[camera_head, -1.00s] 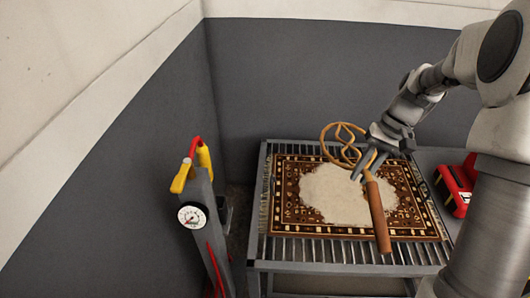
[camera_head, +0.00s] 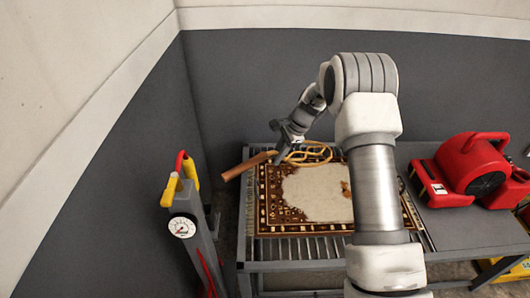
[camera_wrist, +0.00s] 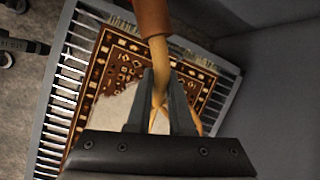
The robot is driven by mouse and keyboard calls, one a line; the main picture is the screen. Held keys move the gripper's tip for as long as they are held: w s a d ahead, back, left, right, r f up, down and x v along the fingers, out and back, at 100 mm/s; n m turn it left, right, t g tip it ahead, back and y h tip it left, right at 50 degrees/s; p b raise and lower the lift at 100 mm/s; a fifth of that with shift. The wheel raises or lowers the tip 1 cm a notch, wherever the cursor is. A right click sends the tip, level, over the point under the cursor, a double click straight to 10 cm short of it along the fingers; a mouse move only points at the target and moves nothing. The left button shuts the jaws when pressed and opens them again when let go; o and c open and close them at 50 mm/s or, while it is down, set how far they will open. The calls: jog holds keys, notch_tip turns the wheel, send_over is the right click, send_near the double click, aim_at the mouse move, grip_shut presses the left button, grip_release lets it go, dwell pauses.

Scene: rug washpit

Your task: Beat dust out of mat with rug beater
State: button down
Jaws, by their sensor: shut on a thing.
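The rug beater has a brown handle (camera_head: 249,166) and a looped tan cane head (camera_head: 312,153). My gripper (camera_head: 284,157) is shut on its cane neck, and the beater lies across the back left of the mat in the head view. The wrist view shows the neck (camera_wrist: 158,60) between my fingers (camera_wrist: 160,100). The patterned brown mat (camera_head: 277,211) lies flat on a slatted metal rack and bears a large pale dust patch (camera_head: 318,190). I cannot tell whether the beater touches the mat. My arm hides part of the mat's right side.
The slatted rack (camera_head: 290,266) stands against grey walls. A red blower (camera_head: 470,168) sits on a grey surface at right. A post with a gauge (camera_head: 181,227) and red and yellow handles stands at front left. A yellow object (camera_head: 515,271) is at lower right.

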jog(key=w+a+f+m+t+b, duration=0.1)
jog(key=w+a+f+m, duration=0.1)
jog(key=f, duration=0.3)
jog(key=w+a+f+m+b, duration=0.2)
jog(key=f+m, duration=0.2)
jog(key=f, duration=0.1)
jog(key=shift+w+f+t, duration=0.25)
jog(key=shift+w+t, duration=0.1)
jog(key=shift+t, duration=0.05)
notch_tip(320, 180, down, 6)
jog(key=b, duration=0.3)
jog(key=shift+r, duration=0.2)
jog(key=shift+f+b, duration=0.3)
jog(key=shift+b, duration=0.1)
jog(key=shift+r, duration=0.15)
notch_tip(320, 180, up, 4)
jog(key=p, duration=0.3)
